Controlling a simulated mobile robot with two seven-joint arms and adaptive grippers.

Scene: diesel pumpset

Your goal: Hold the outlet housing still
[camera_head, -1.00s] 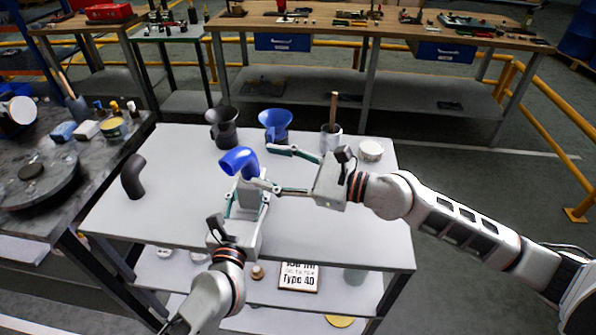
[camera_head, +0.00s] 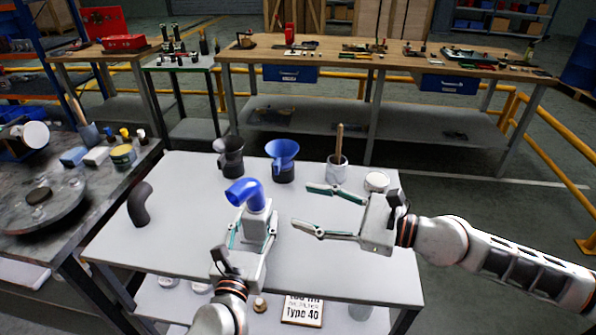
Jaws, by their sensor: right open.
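The outlet housing, which I take to be the pale grey block (camera_head: 257,222), stands on the white table with a blue elbow (camera_head: 244,191) on its top. The elbow's open end points left. My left gripper (camera_head: 252,232) comes from the front, with one finger on each side of the housing, and appears shut on it. Its exact contact is hard to see. My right gripper (camera_head: 301,205) is open and empty to the right of the housing, its fingers pointing left and apart from the elbow.
On the white table (camera_head: 185,232) stand a black elbow (camera_head: 139,205), a dark funnel-like cup (camera_head: 230,158), a blue one (camera_head: 283,160), a grey cup with a wooden handle (camera_head: 338,170) and a round white-topped container (camera_head: 376,182). A cluttered dark bench is at left.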

